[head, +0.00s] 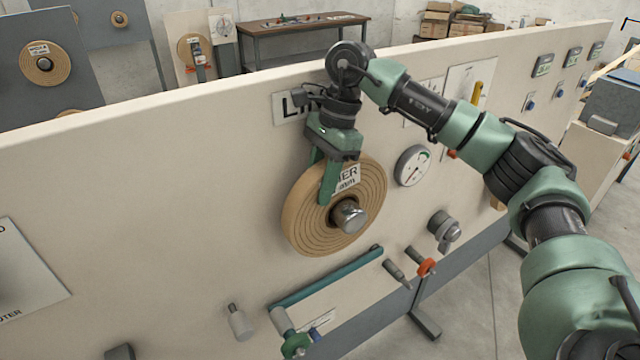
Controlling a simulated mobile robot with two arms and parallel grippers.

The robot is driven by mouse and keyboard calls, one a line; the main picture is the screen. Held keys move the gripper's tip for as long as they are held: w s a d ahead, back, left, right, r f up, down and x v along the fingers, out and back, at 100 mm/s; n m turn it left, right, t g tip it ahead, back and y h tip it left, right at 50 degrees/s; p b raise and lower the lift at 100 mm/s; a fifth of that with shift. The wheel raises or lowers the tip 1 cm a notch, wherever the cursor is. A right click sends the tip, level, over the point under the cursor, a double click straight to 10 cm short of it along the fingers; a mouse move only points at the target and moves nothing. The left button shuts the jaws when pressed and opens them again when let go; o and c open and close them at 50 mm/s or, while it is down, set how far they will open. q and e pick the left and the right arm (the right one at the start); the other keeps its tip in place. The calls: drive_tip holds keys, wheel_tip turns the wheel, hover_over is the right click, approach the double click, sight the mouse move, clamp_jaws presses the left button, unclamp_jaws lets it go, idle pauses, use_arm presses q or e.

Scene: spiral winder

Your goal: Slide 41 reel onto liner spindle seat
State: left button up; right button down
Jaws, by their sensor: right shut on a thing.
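A tan wound reel (300,222) with a white label is at the middle of the beige panel in the head view. The label is partly covered, with "ER" and "mm" readable. A silver spindle end (349,217) sticks out through the reel's centre. My right gripper (322,180) reaches down from above and is shut on the reel's upper rim, with one finger across its front face. The reel's back is hidden, so I cannot tell whether it touches the panel or seat. My left gripper is not in view.
A round gauge (413,166) is close to the reel's right. Below are a teal bar (330,277), a grey roller (443,228) and an orange-collared peg (426,267). A sign (287,107) is partly hidden behind my right gripper. The panel left of the reel is mostly clear.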

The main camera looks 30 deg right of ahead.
sight(323, 166)
drive_tip(key=c, duration=0.9)
unclamp_jaws()
drive_tip(key=shift+r, duration=0.1)
drive_tip(key=shift+f, duration=0.2)
drive_tip(key=shift+w+d+r+b, duration=0.15)
drive_tip(key=shift+r+b, duration=0.15)
drive_tip(key=shift+r, duration=0.2)
drive_tip(key=b+v, duration=0.1)
drive_tip(key=v, duration=0.6)
drive_tip(key=shift+b, duration=0.3)
